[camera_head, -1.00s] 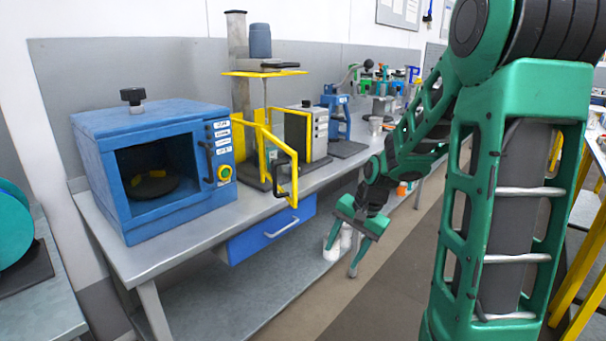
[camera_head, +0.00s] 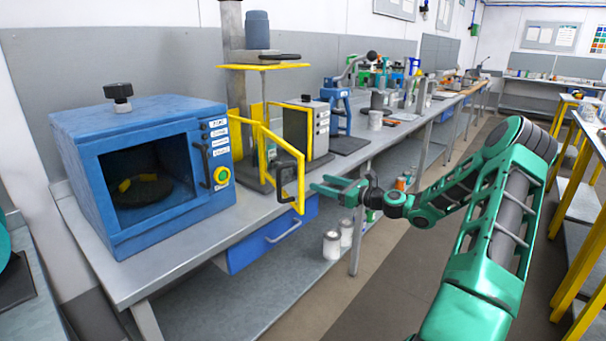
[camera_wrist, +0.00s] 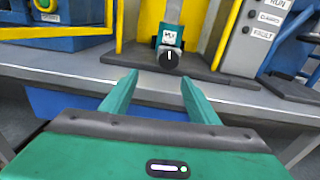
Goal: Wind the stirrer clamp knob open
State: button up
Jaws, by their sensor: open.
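A round black knob with a white mark (camera_wrist: 169,57) sits on the front of a small teal block (camera_wrist: 170,34) inside the yellow-framed stand. The frames do not confirm that this is the stirrer clamp knob. In the body view the yellow guard frame (camera_head: 262,133), with its black handle, stands in front of that area and largely hides it. My gripper (camera_head: 318,183) is open and empty, pointing at the stand from the aisle side. In the wrist view the gripper (camera_wrist: 159,77) has its fingers apart, with the knob beyond the tips and not touched.
A blue box machine (camera_head: 140,170) with a black top knob (camera_head: 118,92) stands left on the grey bench (camera_head: 170,262). A control box (camera_head: 305,128) and a blue press stand right of the yellow stand. White jars (camera_head: 332,245) are below. The aisle floor (camera_head: 385,275) is clear.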

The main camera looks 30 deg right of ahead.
jog(key=shift+m, duration=0.5)
jog(key=x, duration=0.3)
jog(key=d+x, duration=0.1)
jog(key=x, duration=0.6)
jog(key=shift+w+d+r, duration=0.25)
jog(key=shift+w+r, duration=0.15)
jog(key=shift+w, duration=0.1)
jog(key=c, duration=1)
jog(key=shift+c, duration=0.2)
jog(key=shift+n+t, duration=0.3)
jog(key=shift+n, duration=0.1)
